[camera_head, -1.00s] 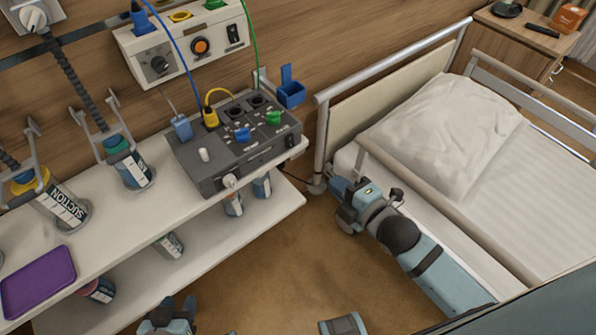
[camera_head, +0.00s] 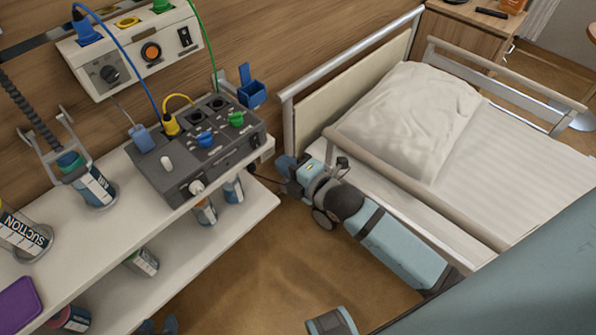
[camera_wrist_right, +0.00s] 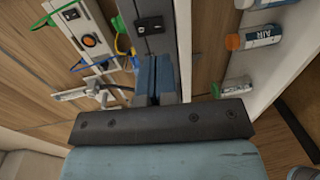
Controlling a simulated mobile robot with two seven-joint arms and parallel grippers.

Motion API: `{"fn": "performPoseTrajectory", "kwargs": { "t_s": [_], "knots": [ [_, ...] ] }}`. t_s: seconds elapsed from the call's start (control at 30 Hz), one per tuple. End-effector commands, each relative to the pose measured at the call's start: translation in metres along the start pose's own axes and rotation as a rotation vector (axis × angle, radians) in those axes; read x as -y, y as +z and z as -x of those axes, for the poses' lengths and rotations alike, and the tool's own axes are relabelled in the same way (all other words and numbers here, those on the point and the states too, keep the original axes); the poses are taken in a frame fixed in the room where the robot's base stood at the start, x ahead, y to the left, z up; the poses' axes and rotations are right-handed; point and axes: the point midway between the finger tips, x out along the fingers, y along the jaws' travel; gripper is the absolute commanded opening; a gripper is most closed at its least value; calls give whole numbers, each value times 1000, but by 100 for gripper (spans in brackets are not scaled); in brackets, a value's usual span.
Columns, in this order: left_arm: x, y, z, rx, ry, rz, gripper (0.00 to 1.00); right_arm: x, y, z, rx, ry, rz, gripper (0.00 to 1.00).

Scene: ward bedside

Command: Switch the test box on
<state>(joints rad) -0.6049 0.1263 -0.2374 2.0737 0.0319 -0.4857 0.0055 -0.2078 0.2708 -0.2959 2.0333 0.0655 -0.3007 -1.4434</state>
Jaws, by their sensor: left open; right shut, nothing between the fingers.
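The grey test box (camera_head: 190,172) stands on the white shelf, with sockets, green and blue knobs and plugged leads on its top. A dark rocker switch (camera_head: 254,141) sits at the right end of its front face. My right gripper (camera_head: 281,174) is shut and empty, just right of and in front of that end, apart from it as far as I can tell. In the right wrist view, its closed fingers (camera_wrist_right: 157,72) point at the box's front (camera_wrist_right: 150,20), where the black switch shows. My left gripper (camera_head: 158,326) barely shows at the bottom edge.
The bed rail (camera_head: 420,215) runs close beside my right arm. A wall unit (camera_head: 135,45) with blue and green leads hangs above the shelf. Bottles stand on the shelf and below it. A blue holder (camera_head: 252,90) is behind the box. The floor in front is clear.

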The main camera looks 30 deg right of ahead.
Motion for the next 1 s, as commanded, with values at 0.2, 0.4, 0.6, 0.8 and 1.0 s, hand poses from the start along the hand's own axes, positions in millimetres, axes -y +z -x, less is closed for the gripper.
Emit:
{"fn": "performPoseTrajectory", "kwargs": {
  "t_s": [0.2, 0.4, 0.6, 0.8, 1.0],
  "knots": [
    [-3, 1, -1, -2, 1, 7, 43, 0, 0, -45, -1, 1, -2, 0],
    [-4, 1, -2, -4, 2, 8, 43, 0, 0, -68, -1, 0, -1, 0],
    [-3, 1, -1, -5, 2, 5, 43, 0, -1, -74, -2, -1, 0, 0],
    [-1, 2, 0, -3, 2, -4, 43, 0, 0, -74, -2, -1, 0, 0],
    [0, 6, -3, -6, 2, -12, 43, 2, 0, -78, 1, 41, 1, 0]
  ]
}}
